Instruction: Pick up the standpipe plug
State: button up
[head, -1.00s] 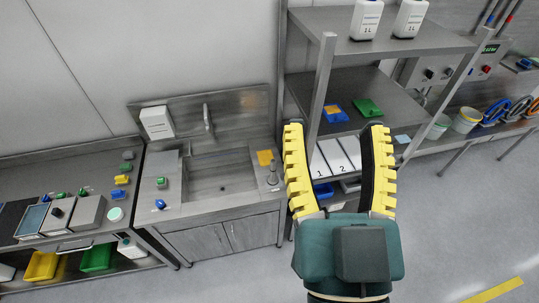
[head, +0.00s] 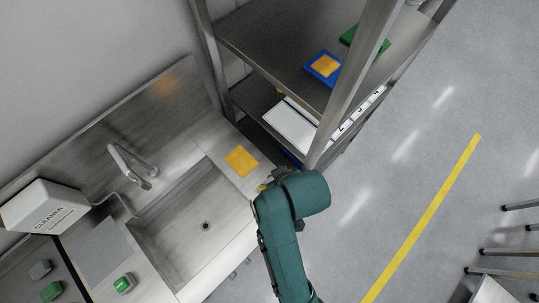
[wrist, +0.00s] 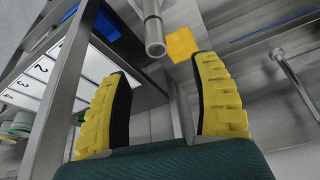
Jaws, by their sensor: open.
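A grey metal tube, which looks like the standpipe plug (wrist: 153,30), shows in the wrist view at top centre, its hollow end toward the camera. In the head view I cannot make it out; my arm covers the counter's right end. My gripper is open, its two yellow ribbed fingers (wrist: 163,100) wide apart in the wrist view with nothing between them. The tube lies beyond the fingertips, nearer the left finger in the picture, and appears apart from them. In the head view my gripper (head: 265,187) is mostly hidden behind my arm, over the counter right of the sink.
A yellow cloth (head: 241,161) lies beside the sink (head: 180,215), which has a drain hole and a tap (head: 130,165). A steel shelf post (head: 352,85) rises close right of my arm. The shelf (head: 265,50) holds blue and green items.

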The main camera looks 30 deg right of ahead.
aim_at(270, 180)
jog(key=x, duration=1)
jog(key=b+x, duration=0.1)
jog(key=x, duration=0.4)
jog(key=shift+s+d+f, duration=0.1)
jog(key=shift+s+d, duration=0.1)
jog(key=shift+d, duration=0.1)
grip_shut()
